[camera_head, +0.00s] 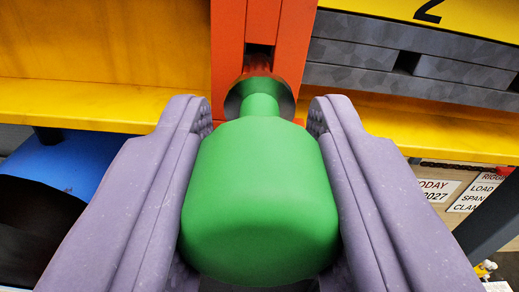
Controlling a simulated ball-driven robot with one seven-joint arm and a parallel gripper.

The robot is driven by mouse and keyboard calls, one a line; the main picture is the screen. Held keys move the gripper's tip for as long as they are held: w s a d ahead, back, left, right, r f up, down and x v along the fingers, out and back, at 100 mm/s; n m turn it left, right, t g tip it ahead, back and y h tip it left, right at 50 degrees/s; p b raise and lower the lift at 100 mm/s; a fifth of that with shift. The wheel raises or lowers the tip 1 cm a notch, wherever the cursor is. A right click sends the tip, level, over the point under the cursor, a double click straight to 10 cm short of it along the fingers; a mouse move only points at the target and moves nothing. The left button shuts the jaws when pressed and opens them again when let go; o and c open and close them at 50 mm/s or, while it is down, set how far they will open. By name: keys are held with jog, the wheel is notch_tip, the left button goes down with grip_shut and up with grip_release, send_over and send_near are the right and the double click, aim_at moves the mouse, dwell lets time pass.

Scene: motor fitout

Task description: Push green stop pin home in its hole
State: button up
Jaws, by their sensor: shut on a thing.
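The green stop pin (262,200) fills the middle of the view, with its wide round head towards me and its thinner neck pointing away. My gripper (260,117) is shut on the pin, one purple-grey finger on each side of the head. The neck leads to a dark round metal collar or hole rim (283,100) on an orange upright (292,40). The far end of the pin is hidden at the collar, so I cannot tell how deep it sits.
A yellow beam (90,100) runs behind on the left. Grey metal bars (400,65) with dark slots and a yellow plate (460,18) marked "2" are at upper right. A blue object (85,165) is at lower left. White signs (437,190) hang at right.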

aim_at(260, 83)
jog(key=shift+w, duration=0.2)
jog(key=shift+w, duration=0.35)
jog(key=shift+w+p, duration=0.7)
jog(key=shift+w, duration=0.2)
jog(key=shift+w, duration=0.35)
jog(key=shift+w+p, duration=0.4)
jog(key=o, duration=1.1)
jog(key=shift+o, duration=0.2)
